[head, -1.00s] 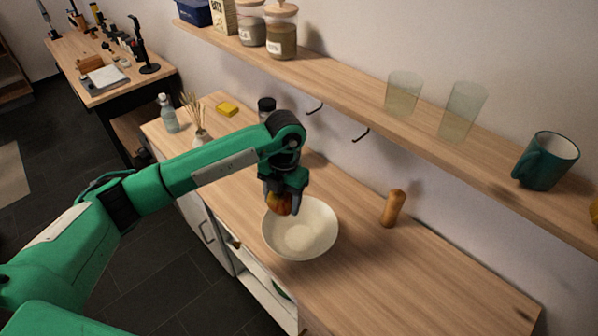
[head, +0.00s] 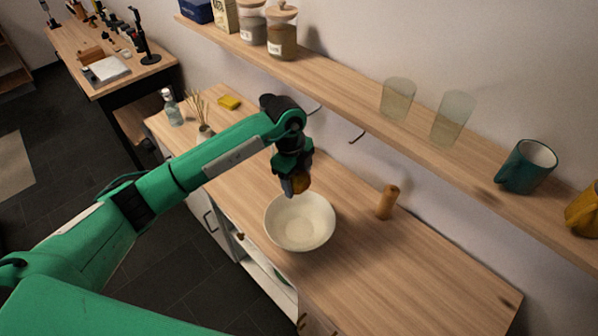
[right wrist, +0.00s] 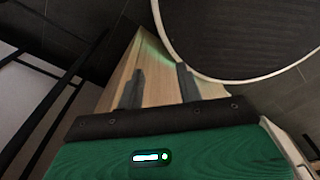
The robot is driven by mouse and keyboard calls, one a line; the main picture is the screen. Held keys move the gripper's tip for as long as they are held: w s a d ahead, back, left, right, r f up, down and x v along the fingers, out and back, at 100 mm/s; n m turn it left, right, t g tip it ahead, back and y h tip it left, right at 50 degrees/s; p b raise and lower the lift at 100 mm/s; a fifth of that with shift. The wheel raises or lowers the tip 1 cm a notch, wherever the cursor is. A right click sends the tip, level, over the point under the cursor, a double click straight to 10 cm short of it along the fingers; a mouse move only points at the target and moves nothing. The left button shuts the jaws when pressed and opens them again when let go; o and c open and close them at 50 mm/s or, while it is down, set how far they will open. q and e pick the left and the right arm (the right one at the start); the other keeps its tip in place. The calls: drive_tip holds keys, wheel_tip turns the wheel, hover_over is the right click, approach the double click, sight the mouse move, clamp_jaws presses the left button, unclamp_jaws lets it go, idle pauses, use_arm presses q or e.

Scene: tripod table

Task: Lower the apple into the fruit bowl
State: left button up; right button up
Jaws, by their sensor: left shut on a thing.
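The gripper hides part of the apple. The fruit bowl (head: 300,232), cream-white and round, stands upright on the wooden counter and looks empty. In the head view the apple appears at the bowl's back rim, above the bowl's middle; its exact height over the rim is hard to tell. My right gripper (right wrist: 161,88) shows only in the right wrist view, with its two fingers apart and nothing between them.
A wooden mill-like cylinder (head: 387,202) stands right of the bowl on the counter (head: 400,260). A shelf (head: 350,92) with jars, glasses and mugs runs above the back.

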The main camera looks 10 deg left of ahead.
use_arm(q)
drive_tip(key=shift+d+r+n, duration=0.2)
drive_tip(key=shift+r+n, duration=0.05)
drive_tip(key=shift+n, duration=0.55)
drive_tip(key=shift+w+f+n, duration=0.1)
drive_tip(key=shift+n, duration=0.2)
wheel_tip(320, 180, down, 10)
drive_tip(key=b, duration=0.6)
